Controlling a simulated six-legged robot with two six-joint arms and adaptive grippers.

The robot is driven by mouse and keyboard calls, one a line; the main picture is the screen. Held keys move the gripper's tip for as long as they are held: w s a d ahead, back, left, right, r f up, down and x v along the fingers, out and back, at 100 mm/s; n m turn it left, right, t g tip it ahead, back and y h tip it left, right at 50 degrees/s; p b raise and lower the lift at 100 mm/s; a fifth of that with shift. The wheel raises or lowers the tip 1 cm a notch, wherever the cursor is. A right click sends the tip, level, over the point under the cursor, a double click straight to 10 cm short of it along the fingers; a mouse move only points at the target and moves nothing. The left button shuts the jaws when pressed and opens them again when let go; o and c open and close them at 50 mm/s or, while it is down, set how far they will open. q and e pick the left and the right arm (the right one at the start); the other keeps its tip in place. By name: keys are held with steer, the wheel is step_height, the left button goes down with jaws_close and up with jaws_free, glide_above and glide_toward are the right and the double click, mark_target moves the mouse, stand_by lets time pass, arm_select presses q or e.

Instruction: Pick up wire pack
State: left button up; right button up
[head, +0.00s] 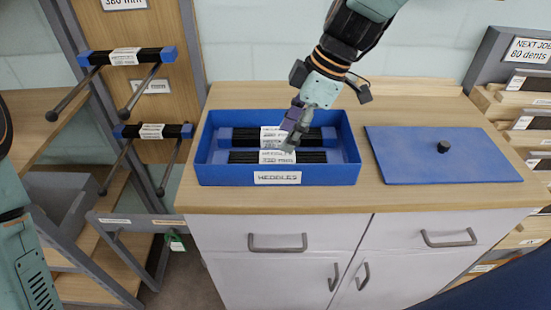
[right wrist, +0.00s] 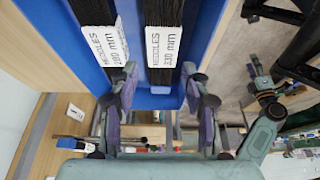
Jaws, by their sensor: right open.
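Two wire packs lie side by side in a blue tray (head: 335,174) labelled HEDDLES: a far one (head: 308,135) and a near one (head: 248,157). Each is a bundle of black wires with blue ends and a white paper band. My right gripper (head: 291,140) is open over the middle of the tray and hides part of the bands. In the right wrist view its fingers (right wrist: 163,88) stand apart, with the pack banded 330 mm (right wrist: 163,45) lined up between them. The other pack (right wrist: 103,45) lies left of them. Contact cannot be told. My left gripper is not in view.
The tray stands on a wooden-topped cabinet (head: 400,200). A blue lid (head: 415,165) with a black knob lies right of it. A rack with more packs on pegs (head: 125,57) stands at the left. Grey shelving (head: 525,100) stands at the right.

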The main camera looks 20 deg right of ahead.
mark_target(279, 157)
steer(key=shift+s+a+f, duration=0.15)
steer(key=shift+a+f, duration=0.05)
steer(key=shift+f, duration=0.35)
steer(key=x, duration=0.2)
steer(key=b+x, duration=0.1)
steer(key=x, duration=0.1)
steer(key=shift+d+f, duration=0.1)
steer(key=shift+f, duration=0.5)
steer(key=shift+s+r, duration=0.1)
jaws_close()
